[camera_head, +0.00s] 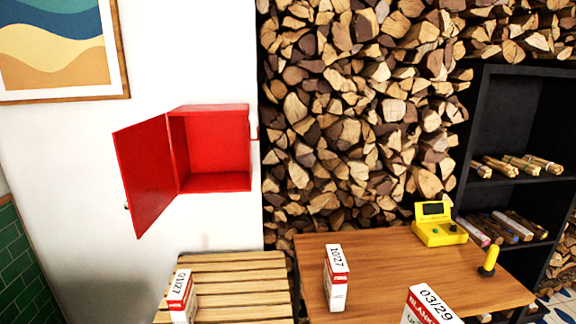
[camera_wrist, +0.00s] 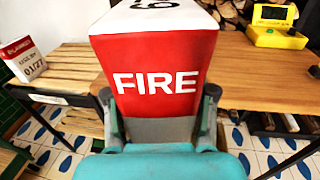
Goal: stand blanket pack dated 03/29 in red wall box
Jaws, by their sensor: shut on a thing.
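The blanket pack dated 03/29 (camera_head: 430,306) is white and red and shows at the bottom edge of the head view, partly cut off.
A pack dated 10/27 (camera_head: 337,278) stands on the wooden table (camera_head: 385,262). A pack dated 01/27 (camera_head: 181,296) stands on the slatted bench (camera_head: 240,274) below the box. A yellow device (camera_head: 438,225) and a yellow-handled thing (camera_head: 488,262) are on the table's right.

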